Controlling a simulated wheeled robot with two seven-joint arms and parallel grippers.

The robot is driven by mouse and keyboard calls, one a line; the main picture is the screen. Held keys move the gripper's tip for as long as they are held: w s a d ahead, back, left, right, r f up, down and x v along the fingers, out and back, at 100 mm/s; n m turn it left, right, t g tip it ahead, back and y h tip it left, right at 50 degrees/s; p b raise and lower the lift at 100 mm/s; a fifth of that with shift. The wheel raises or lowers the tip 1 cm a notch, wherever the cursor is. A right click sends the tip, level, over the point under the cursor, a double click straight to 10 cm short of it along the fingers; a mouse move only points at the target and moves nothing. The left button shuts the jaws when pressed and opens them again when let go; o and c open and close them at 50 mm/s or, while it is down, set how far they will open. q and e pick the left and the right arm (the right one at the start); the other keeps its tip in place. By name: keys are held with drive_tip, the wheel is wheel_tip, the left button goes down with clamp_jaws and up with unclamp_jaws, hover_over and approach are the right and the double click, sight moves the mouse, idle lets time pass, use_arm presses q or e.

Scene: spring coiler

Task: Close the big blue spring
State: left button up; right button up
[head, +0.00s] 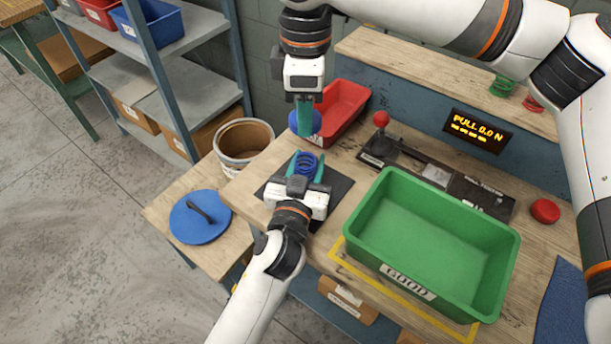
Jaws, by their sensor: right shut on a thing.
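The big blue spring (306,164) stands upright on a dark square mat (340,190) on the bench. My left gripper (307,168) is low over the mat, its teal fingers apart on either side of the spring. I cannot tell whether they touch it. My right gripper (305,118) points down above and behind the spring, shut on a round blue piece (294,122) that its fingers partly hide. This piece is apart from the spring.
A red bin (345,105) is behind my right gripper. A green "GOOD" bin (430,235) and a tester with a red-knobbed lever (381,119) are to the right. A bucket (243,140) and a blue lid (200,222) are at left. Green and red springs (503,86) sit on the ledge.

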use_arm(q)
clamp_jaws()
use_arm(e)
drive_tip(key=shift+f, duration=2.5)
drive_tip(key=shift+f, duration=0.1)
drive_tip(key=shift+f, duration=0.8)
drive_tip(key=shift+f, duration=0.55)
